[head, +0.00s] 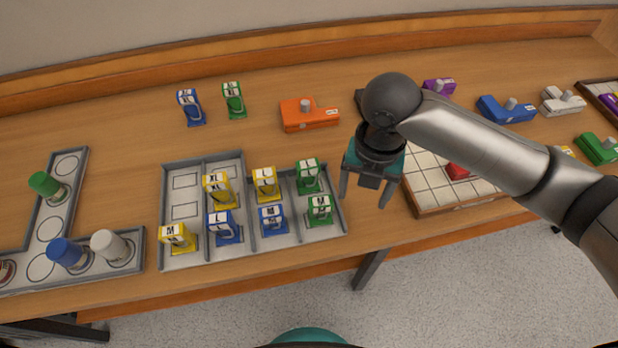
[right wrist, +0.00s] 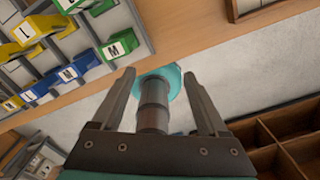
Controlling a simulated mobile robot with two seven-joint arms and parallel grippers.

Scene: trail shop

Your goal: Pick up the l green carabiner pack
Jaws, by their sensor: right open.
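Two green carabiner packs stand in the right column of the grey divided tray, a rear one (head: 308,176) and a front one (head: 320,211). A third green pack (head: 233,100) stands on the table behind the tray. Their size letters are too small to read in the head view. In the right wrist view a green pack (right wrist: 118,46) shows an M, and another green pack (right wrist: 78,5) is cut off by the top edge. My right gripper (head: 365,197) is open and empty, right of the tray; its open fingers also show in the wrist view (right wrist: 159,75). My left gripper is out of view.
Yellow packs (head: 265,184) and blue packs (head: 225,228) share the tray (head: 182,213). A blue pack (head: 190,107) and an orange block (head: 309,114) stand behind it. A tiled board (head: 430,180) lies right of my gripper. A bottle tray (head: 40,238) is at the left.

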